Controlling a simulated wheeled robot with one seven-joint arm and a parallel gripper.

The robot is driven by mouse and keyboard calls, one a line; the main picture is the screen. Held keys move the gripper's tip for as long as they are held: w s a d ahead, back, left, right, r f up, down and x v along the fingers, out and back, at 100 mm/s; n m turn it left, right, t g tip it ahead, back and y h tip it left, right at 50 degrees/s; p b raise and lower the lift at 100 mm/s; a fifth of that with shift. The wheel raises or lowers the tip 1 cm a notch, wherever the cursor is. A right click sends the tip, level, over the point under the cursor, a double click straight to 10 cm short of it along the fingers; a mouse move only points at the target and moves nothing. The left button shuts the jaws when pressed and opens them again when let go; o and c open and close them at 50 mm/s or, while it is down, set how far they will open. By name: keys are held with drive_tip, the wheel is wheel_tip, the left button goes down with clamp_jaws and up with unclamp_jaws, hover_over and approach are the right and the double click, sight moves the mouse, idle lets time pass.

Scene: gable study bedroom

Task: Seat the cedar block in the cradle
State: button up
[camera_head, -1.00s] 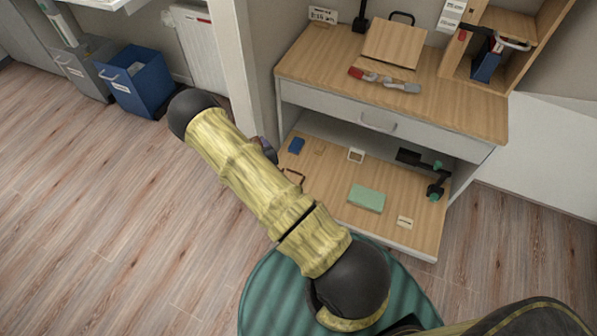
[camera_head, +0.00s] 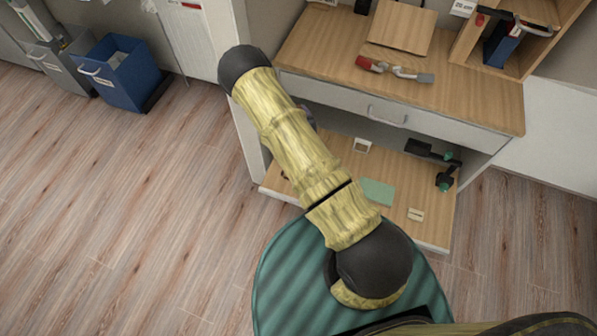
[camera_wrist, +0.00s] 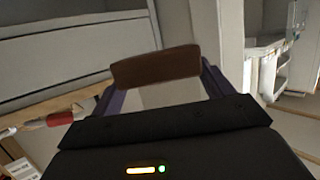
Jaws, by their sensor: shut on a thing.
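In the wrist view, a brown wooden block (camera_wrist: 156,67), which looks like the cedar block, is gripped crosswise between the purple fingers of my gripper (camera_wrist: 158,78). It is clear of any surface there. In the head view my arm hides the block and nearly all of the gripper. A small pale square frame (camera_head: 362,145) lies on the low shelf, right of my arm; it may be the cradle, but I cannot tell for sure.
A blue bin (camera_head: 124,75) stands far left.

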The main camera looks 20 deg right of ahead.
wheel_tip(320, 180, down, 25)
drive_tip(key=s+m+g+h+b, duration=0.2)
drive_tip(key=m+h+b, duration=0.5)
drive_tip(key=b, duration=3.2)
drive_tip(key=shift+s+f+g+h+b, duration=0.2)
drive_tip(key=shift+g+h+b, duration=0.1)
drive_tip(key=shift+h, duration=0.4)
drive_tip(key=shift+f+b, duration=1.95)
drive_tip(key=shift+f, duration=1.15)
drive_tip(key=shift+d, duration=0.1)
drive_tip(key=shift+f+b, duration=1.25)
drive_tip(key=shift+f, duration=0.6)
drive_tip(key=shift+f, duration=0.15)
